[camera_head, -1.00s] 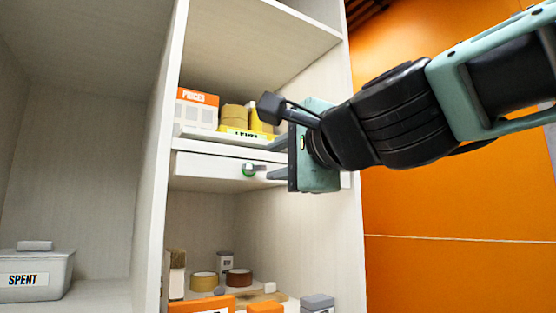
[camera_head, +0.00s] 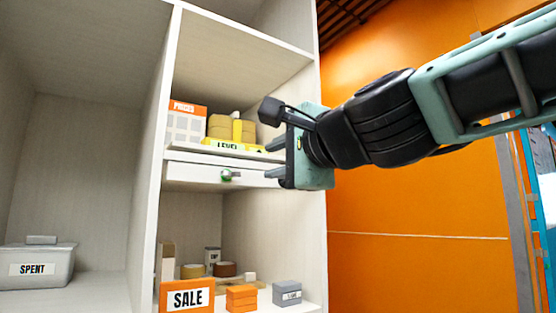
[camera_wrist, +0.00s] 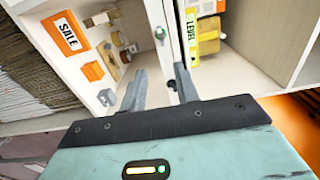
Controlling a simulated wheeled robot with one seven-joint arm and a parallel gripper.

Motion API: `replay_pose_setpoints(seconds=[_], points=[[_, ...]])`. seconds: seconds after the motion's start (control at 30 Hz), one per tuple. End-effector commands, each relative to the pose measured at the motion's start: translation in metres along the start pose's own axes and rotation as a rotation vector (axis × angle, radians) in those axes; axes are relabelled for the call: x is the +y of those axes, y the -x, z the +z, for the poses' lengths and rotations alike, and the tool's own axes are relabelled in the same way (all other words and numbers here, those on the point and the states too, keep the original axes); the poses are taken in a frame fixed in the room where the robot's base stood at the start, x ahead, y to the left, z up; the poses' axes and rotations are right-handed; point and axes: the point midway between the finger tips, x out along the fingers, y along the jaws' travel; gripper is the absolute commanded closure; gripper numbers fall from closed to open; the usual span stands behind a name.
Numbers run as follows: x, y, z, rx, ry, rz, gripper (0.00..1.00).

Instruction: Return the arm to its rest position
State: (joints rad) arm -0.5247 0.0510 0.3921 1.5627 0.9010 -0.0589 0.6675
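My gripper (camera_head: 275,160) is raised in front of the right locker column, to the right of the drawer's knob. In the wrist view my gripper (camera_wrist: 160,88) shows two fingers spread apart with nothing between them. The drawer (camera_head: 195,174) sits under the middle shelf and looks closed; its round knob (camera_head: 230,176) is apart from the fingers. My arm reaches in from the upper right.
The middle shelf holds a PRICES box (camera_head: 185,125), yellow tape rolls and a yellow LEVEL (camera_head: 230,147). A SPENT bin (camera_head: 38,268) stands left. Open space lies before the orange wall (camera_head: 420,270).

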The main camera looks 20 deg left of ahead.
Motion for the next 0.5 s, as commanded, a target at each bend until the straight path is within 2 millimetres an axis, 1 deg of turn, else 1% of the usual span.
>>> replay_pose_setpoints(seconds=[0.3,0.37,0.47,0.5], points=[[0.001,0.0,0.0,-0.001,0.004,0.003,0.69],[0.014,0.002,0.002,-0.013,0.046,0.039,0.69],[0.058,0.009,0.005,-0.058,0.173,0.153,0.69],[0.081,0.015,0.006,-0.086,0.241,0.214,0.69]])
